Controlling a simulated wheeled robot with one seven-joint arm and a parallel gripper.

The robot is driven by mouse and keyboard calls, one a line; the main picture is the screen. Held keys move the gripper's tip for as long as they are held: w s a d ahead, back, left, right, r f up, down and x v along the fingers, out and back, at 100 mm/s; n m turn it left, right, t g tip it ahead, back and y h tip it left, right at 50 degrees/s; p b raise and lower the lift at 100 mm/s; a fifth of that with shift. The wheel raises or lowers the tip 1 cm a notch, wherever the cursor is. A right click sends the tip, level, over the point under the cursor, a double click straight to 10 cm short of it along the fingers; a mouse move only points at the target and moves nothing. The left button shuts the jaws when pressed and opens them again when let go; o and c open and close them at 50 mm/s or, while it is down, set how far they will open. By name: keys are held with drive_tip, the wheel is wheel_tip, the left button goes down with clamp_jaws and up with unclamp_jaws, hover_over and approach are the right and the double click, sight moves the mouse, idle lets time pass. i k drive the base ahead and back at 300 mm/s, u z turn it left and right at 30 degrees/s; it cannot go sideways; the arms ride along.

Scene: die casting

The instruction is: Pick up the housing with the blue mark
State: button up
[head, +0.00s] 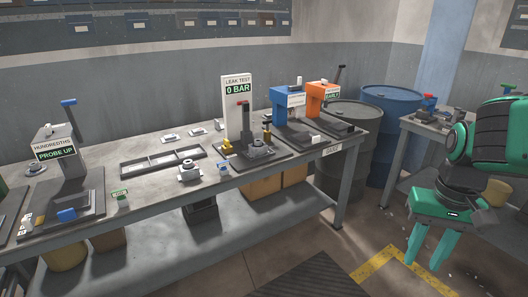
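A grey metal housing (189,172) with a round boss stands on the long workbench, in front of a dark tray. A similar housing (259,150) sits on the leak test station. Smaller pale pieces (171,138) lie farther back on the bench. I cannot make out a blue mark on any housing at this size. My gripper (427,265), with green fingers, hangs at the right over the floor, well away from the bench. Its fingers are apart, with nothing between them.
The long workbench (145,203) carries a probe station (68,158), a dark divided tray (162,161), a leak test panel (237,105), and blue and orange presses. Drums (345,143) stand behind its right end. A second table (397,158) is at the right. Floor between is clear.

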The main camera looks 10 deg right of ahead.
sight(255, 151)
drive_tip(key=i, duration=0.95)
drive_tip(key=u, duration=0.05)
